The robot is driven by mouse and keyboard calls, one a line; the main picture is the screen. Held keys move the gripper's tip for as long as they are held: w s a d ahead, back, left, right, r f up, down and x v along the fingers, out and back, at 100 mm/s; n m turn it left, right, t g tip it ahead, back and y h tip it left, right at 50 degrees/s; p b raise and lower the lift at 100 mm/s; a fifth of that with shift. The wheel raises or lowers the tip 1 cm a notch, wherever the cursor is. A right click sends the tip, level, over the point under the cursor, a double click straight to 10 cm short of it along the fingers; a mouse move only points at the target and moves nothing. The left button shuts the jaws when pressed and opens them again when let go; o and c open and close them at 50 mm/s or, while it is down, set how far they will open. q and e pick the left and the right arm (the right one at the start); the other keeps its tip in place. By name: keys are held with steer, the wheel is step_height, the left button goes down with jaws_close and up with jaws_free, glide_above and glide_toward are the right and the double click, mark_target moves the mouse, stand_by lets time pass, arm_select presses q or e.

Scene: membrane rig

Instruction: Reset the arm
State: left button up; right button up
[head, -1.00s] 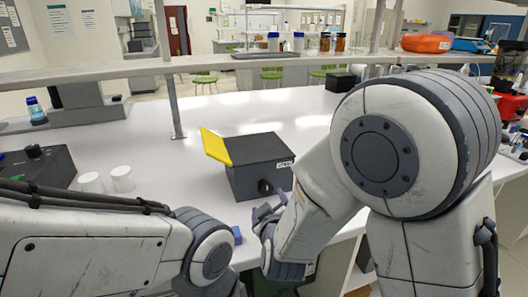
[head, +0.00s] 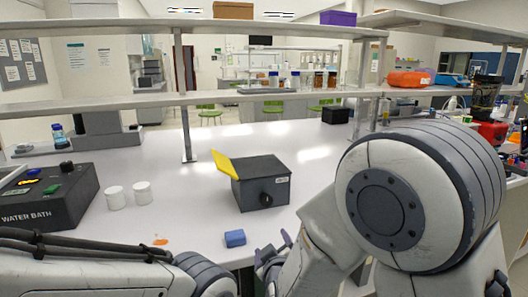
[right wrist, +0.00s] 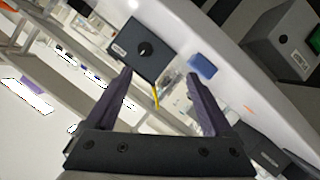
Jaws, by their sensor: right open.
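My right arm (head: 400,195) fills the right of the head view. Its gripper (head: 272,248) is at the lower middle, in front of the dark box and apart from it. In the right wrist view the right gripper (right wrist: 160,78) has its two purple-grey fingers spread, with nothing held between them. The dark box (head: 262,187) stands on the bench with a black knob on its front and a yellow flap (head: 224,164) raised at its left; it also shows in the right wrist view (right wrist: 130,47). My left arm (head: 90,268) crosses the lower left; its gripper is out of the picture.
A blue block (head: 235,238) lies on the bench near its front edge, left of the right gripper. A water bath (head: 50,205) and two white cups (head: 116,197) (head: 142,192) stand at left. Shelves (head: 270,98) cross behind. The bench centre is mostly clear.

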steer(key=s+d+f+m+g+h, duration=0.1)
steer(key=s+d+f+m+g, duration=0.3)
steer(key=s+d+g, duration=0.3)
steer(key=s+d+f+m+g, duration=0.4)
steer(key=s+d, duration=0.4)
steer(key=d, duration=0.1)
arm_select(q)
steer(key=r+p, duration=0.4)
steer(key=shift+w+r+p, duration=0.2)
steer(key=shift+r+p, duration=0.15)
steer(key=shift+p, duration=0.05)
arm_select(e)
steer(key=s+a+r+n+g, duration=0.3)
steer(key=s+a+r+n, duration=0.4)
steer(key=s+a+r, duration=0.4)
steer(key=s+a, duration=0.2)
steer(key=s, duration=0.1)
steer(key=shift+s+y, duration=0.2)
steer(key=shift+y, duration=0.2)
